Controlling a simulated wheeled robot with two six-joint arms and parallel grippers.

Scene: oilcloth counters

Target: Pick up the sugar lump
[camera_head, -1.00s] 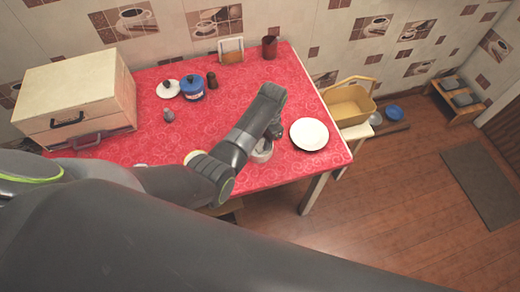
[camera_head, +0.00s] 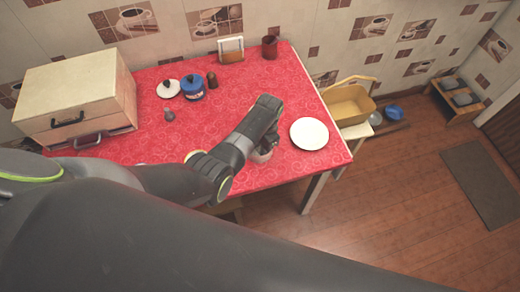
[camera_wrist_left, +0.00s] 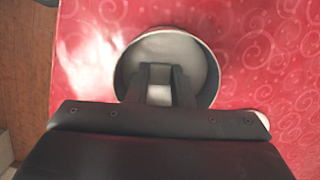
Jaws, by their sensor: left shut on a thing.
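A white-grey bowl (camera_head: 262,156) stands near the front right of the red oilcloth table, partly hidden by my left arm. My left gripper (camera_head: 272,142) reaches down into it. In the left wrist view the bowl (camera_wrist_left: 208,62) surrounds the fingers of my left gripper (camera_wrist_left: 160,78). A pale, whitish thing, the sugar lump (camera_wrist_left: 160,95), shows between the two fingers, and they are shut on it. Its lower part is hidden by the gripper body. My right gripper is not in view.
A white plate (camera_head: 309,134) lies right of the bowl. A wooden bread box (camera_head: 75,95) fills the left. The cloth's middle is clear.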

